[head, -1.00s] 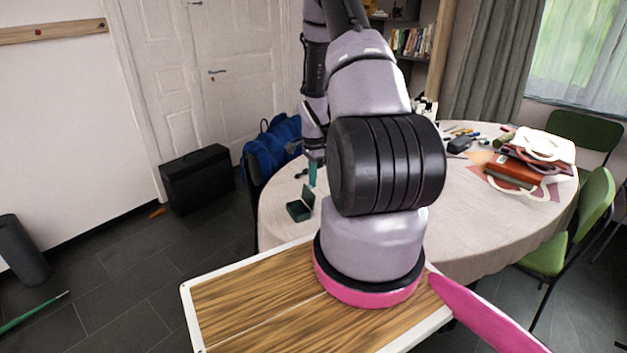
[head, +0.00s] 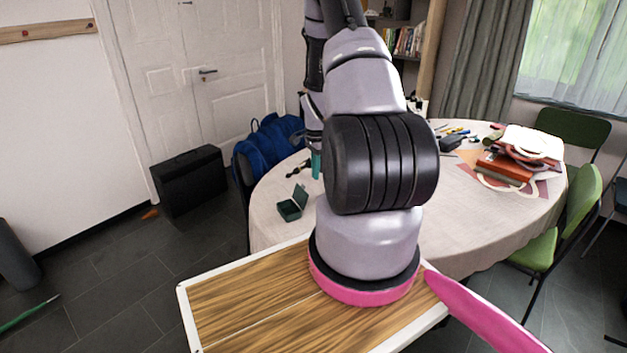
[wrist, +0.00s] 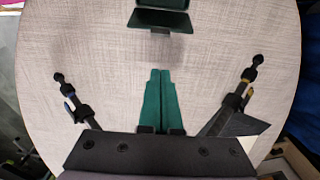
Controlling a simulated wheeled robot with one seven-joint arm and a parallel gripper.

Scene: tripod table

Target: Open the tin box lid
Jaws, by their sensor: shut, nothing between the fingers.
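The small dark green tin box (head: 291,209) stands on the near left part of the round table, with its lid (head: 301,196) raised on its right side. In the wrist view the tin box (wrist: 160,18) is at the top, partly cut off by the picture's edge. My gripper (wrist: 159,72) has green fingers pressed together, with nothing between them. It points towards the box, with a gap of bare tablecloth between. In the head view my gripper (head: 316,177) shows beyond and right of the box, partly hidden by my arm.
The round table (head: 275,228) has a pale cloth. Books and bags (head: 515,160) lie on its right side, with small tools (head: 455,135) at the back. A blue backpack (head: 268,145) is behind its left edge. Green chairs (head: 575,210) stand to the right. Cloth around the box is clear.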

